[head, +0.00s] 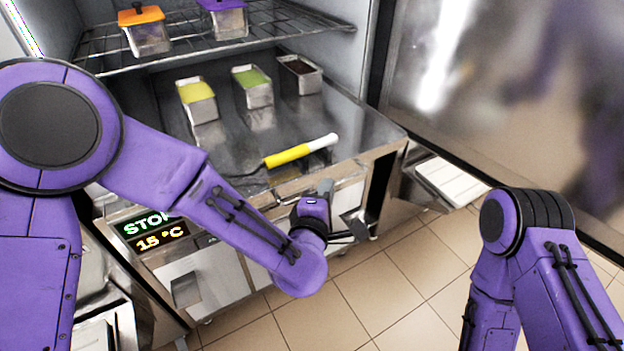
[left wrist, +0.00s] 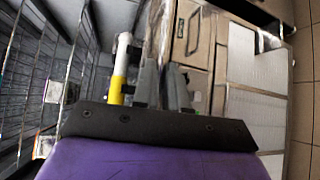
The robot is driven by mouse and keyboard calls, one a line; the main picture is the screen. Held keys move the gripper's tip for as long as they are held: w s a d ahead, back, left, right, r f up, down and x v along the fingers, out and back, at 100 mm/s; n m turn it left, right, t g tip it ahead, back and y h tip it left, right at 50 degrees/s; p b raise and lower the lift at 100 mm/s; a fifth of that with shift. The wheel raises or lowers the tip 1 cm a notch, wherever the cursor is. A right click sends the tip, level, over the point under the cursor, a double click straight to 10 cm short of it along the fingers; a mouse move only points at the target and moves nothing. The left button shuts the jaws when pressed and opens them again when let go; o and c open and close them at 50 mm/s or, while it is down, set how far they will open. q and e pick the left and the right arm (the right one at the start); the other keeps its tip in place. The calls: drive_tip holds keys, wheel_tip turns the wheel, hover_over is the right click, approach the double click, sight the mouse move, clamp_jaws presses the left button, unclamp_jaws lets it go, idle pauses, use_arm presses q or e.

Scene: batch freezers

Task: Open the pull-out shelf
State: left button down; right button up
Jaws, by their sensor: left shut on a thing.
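The pull-out shelf (head: 340,172) is a grey metal surface at the front of the open freezer, with a pale front edge. My left gripper (head: 338,212) is at this front edge, right of the middle. It is shut on the shelf's front, though my wrist hides the exact contact in the head view. In the left wrist view its two grey fingers (left wrist: 165,88) are close together beside the shelf front. My right arm shows at the lower right of the head view, but its gripper is out of sight.
A yellow-and-white handled tool (head: 300,152) and several small food containers (head: 197,100) lie on the metal surface. A wire rack (head: 275,22) above holds two lidded tubs. An open door (head: 500,90) stands at right. A control display (head: 152,232) is at lower left. Tiled floor is clear in front.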

use_arm(q)
drive_tip(key=shift+s+d, duration=0.8)
drive_tip(key=shift+s, duration=0.35)
drive_tip(key=c, duration=1.4)
unclamp_jaws()
drive_tip(key=shift+c, duration=0.2)
drive_tip(key=v, duration=1)
drive_tip(key=shift+s, duration=0.2)
